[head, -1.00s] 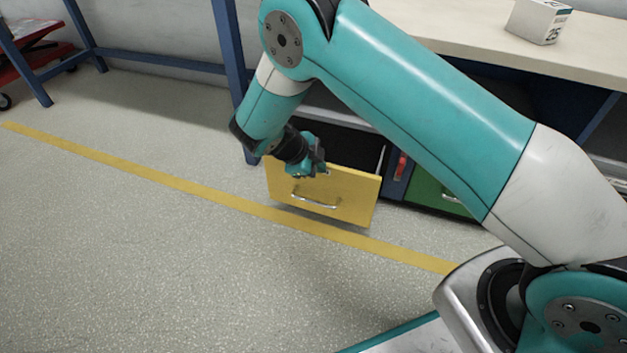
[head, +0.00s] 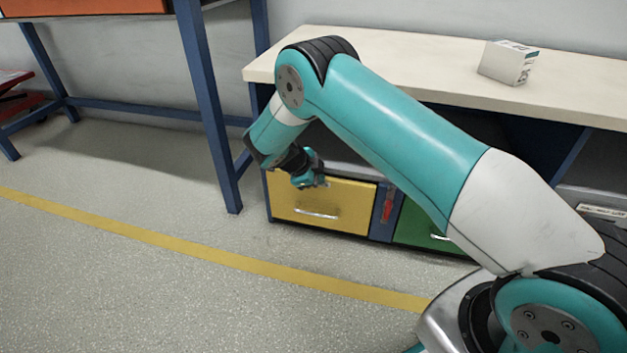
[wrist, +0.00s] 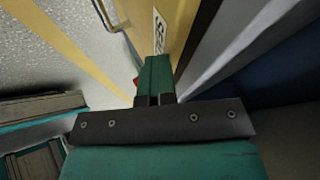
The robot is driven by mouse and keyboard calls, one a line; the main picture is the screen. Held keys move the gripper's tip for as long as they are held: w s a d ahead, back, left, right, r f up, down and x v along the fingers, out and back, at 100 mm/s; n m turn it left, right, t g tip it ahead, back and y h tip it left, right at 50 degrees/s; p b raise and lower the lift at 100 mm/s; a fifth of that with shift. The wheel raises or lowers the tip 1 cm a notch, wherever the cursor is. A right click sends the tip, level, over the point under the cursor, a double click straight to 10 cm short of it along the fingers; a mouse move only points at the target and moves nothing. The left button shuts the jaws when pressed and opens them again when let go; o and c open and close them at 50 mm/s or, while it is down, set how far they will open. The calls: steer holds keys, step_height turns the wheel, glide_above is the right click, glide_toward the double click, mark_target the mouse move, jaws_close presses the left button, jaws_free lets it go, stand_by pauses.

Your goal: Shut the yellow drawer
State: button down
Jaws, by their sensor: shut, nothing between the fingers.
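The yellow drawer (head: 340,205) is in the low cabinet under the bench. Its front looks flush or nearly flush with the cabinet in the head view, and its silver handle (head: 316,212) faces out. In the wrist view the yellow front (wrist: 180,22) shows at the top with a dark strip along its right edge; I cannot tell whether a small gap is left there. My gripper (head: 322,182) is shut and empty, at the upper part of the drawer front, above the handle. The shut fingers (wrist: 155,75) point towards the drawer front in the wrist view; contact is unclear.
A green drawer (head: 415,222) sits to the right, past a blue post with a red item (head: 387,205). A small white box (head: 508,62) stands on the bench top (head: 400,70). A blue table leg (head: 210,110) stands left of the cabinet. The floor in front is clear.

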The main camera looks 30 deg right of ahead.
steer(key=shift+w+d, duration=0.1)
steer(key=shift+d, duration=0.35)
steer(key=shift+a, duration=0.1)
steer(key=s+a+r+p, duration=0.4)
steer(key=a+r+p, duration=0.2)
steer(key=a+r, duration=0.2)
steer(key=shift+s+a, duration=0.15)
steer(key=shift+a, duration=0.5)
